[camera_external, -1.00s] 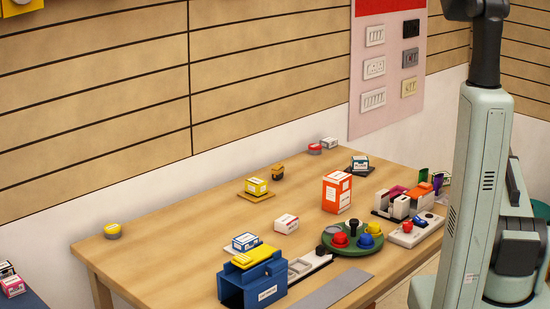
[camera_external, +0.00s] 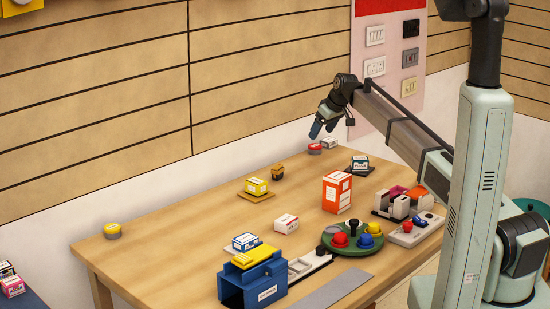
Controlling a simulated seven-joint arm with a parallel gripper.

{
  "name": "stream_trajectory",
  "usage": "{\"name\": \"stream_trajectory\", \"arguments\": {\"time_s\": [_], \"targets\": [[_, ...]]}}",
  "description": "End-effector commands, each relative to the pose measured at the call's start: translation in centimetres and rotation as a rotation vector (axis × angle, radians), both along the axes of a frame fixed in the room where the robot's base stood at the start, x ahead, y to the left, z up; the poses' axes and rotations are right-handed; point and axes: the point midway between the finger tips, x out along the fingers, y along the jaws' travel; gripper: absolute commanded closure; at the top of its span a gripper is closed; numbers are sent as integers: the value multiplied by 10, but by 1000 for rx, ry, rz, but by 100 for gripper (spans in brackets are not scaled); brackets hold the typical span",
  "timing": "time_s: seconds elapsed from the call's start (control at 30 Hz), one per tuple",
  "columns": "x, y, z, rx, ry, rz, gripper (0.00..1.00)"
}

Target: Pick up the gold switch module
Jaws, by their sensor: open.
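A gold-beige switch module (camera_external: 409,87) is on the pink display board on the wall, below a grey module. A small dark-gold block (camera_external: 277,172) with a black part stands at the back of the table; I cannot tell whether it is a switch module. My gripper (camera_external: 321,129) is open and points down above the table's back edge, left of the board and in front of the wall. It is up and to the right of the dark-gold block, apart from it. Nothing shows between its fingers.
A red-topped roll (camera_external: 315,149) and a white box (camera_external: 330,143) are just below my gripper. An orange box (camera_external: 337,192), a green turntable (camera_external: 352,248) with coloured knobs and a blue holder (camera_external: 252,285) crowd the right and front. The table's left part (camera_external: 175,235) is mostly clear.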

Motion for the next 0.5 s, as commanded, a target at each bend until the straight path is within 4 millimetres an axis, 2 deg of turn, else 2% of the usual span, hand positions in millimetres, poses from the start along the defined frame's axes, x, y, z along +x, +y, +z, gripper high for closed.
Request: {"name": "stream_trajectory", "arguments": {"time_s": [0.03,0.1,0.2,0.33,0.5], "targets": [[-16,25,2,-11,18,47,21],[-34,51,3,-26,43,103,21],[-57,79,5,-45,71,166,21],[-74,99,6,-59,93,215,21],[-80,107,3,-64,100,233,21]]}}
